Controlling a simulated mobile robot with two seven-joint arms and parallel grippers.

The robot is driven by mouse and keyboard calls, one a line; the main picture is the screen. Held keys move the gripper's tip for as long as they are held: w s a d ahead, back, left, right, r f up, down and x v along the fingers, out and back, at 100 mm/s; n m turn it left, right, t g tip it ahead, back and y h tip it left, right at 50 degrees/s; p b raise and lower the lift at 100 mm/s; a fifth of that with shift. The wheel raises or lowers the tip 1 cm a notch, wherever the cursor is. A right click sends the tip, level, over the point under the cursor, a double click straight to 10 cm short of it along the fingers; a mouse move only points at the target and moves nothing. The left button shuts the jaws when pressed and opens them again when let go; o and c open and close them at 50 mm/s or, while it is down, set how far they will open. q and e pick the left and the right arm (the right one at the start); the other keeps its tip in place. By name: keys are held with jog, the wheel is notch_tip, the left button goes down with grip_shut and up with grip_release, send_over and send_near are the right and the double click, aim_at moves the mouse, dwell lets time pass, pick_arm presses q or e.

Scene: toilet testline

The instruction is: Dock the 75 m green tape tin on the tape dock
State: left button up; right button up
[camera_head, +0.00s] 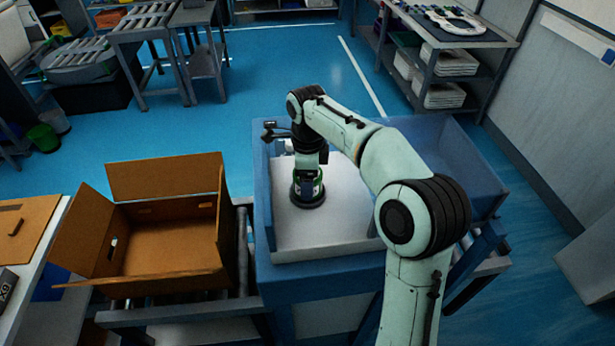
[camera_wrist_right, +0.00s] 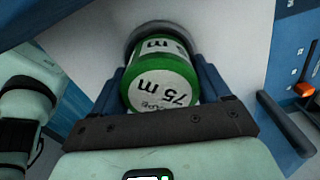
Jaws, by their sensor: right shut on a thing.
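The green tape tin (camera_wrist_right: 160,82) has a white label reading "75 m". My right gripper (camera_head: 308,185) is shut on it, with one blue finger on each side in the right wrist view. A dark round base, apparently the tape dock (camera_head: 308,203), stands on the pale surface directly under the tin in the head view. Its grey rim (camera_wrist_right: 133,36) shows around the tin's far end in the right wrist view. The tin overlaps the base; whether it is fully seated I cannot tell. My left gripper is not in view.
The pale work surface (camera_head: 330,225) lies inside a blue-walled bench (camera_head: 265,250). An open, empty cardboard box (camera_head: 165,245) stands on rollers to the left. A shelf rack (camera_head: 455,60) stands at the back right. The pale surface around the base is mostly clear.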

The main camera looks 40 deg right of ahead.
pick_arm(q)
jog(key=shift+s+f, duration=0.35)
pick_arm(e)
jog(key=shift+f, duration=0.6)
jog(key=o, duration=1)
